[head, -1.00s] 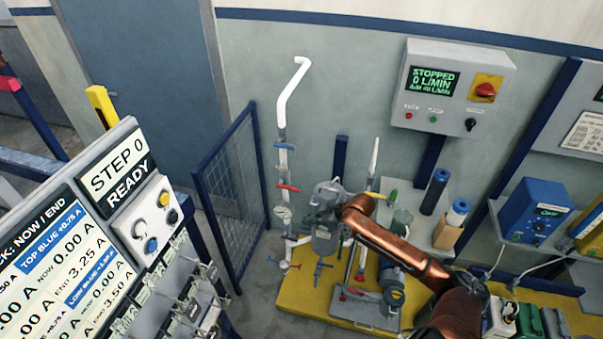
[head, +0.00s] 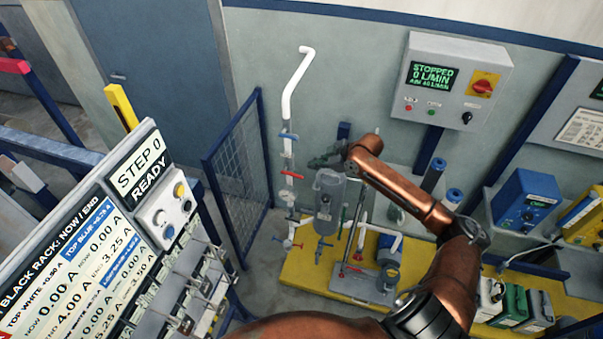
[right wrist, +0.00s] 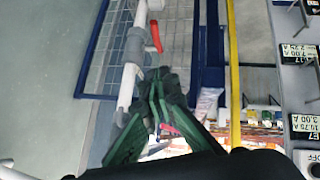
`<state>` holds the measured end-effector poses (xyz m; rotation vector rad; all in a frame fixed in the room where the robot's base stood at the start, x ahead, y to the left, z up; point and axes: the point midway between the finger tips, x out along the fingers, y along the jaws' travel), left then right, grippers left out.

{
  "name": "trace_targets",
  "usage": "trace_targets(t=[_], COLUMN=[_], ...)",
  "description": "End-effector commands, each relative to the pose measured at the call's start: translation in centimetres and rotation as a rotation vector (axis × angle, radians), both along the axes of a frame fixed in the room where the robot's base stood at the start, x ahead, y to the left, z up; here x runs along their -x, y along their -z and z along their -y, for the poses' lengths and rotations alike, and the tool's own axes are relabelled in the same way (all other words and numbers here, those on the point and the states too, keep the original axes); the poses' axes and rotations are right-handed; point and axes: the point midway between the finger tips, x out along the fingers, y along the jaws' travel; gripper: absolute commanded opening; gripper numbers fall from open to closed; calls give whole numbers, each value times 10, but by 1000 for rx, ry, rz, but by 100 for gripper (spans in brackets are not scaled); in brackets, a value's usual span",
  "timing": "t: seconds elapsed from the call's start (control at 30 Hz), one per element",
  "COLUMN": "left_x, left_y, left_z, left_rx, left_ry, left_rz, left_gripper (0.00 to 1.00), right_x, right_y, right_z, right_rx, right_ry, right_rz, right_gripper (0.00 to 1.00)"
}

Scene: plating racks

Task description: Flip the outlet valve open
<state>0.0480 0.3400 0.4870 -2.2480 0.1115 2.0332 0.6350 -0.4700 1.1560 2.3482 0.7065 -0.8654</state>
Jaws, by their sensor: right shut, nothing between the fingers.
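A white and grey pipe (head: 288,158) rises by the wall in the head view. I cannot tell from any label which is the outlet valve. My right gripper (head: 322,161) is shut and empty, a little to the right of the pipe, above the grey pump filter housing. In the right wrist view its green fingers (right wrist: 157,78) are together, with a red lever (right wrist: 156,36) just beyond their tips, apparently not touching. My left gripper is out of view.
A yellow base (head: 305,272) carries the grey vessel (head: 328,200) and a motor. A blue mesh fence (head: 238,170) stands left of the pipe. A control box (head: 450,80) on the wall reads STOPPED. A rack panel (head: 100,240) fills the lower left.

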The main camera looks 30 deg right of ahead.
Motion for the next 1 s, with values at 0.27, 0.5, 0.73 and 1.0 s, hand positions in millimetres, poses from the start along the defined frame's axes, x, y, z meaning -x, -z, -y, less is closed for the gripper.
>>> trace_targets(t=[0.27, 0.5, 0.73, 1.0], left_x=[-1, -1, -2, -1], left_y=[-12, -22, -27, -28], left_z=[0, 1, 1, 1], left_rx=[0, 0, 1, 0], left_ry=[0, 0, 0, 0], left_rz=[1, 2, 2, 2], left_gripper=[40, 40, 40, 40], right_x=[-35, -61, -65, -65], right_y=[34, 70, 94, 101], right_z=[-16, -24, -18, -16], right_rx=[-4, -1, 1, 2], right_ry=[1, 2, 0, -1], right_rz=[0, -4, -1, 0], right_gripper=[0, 0, 0, 0])
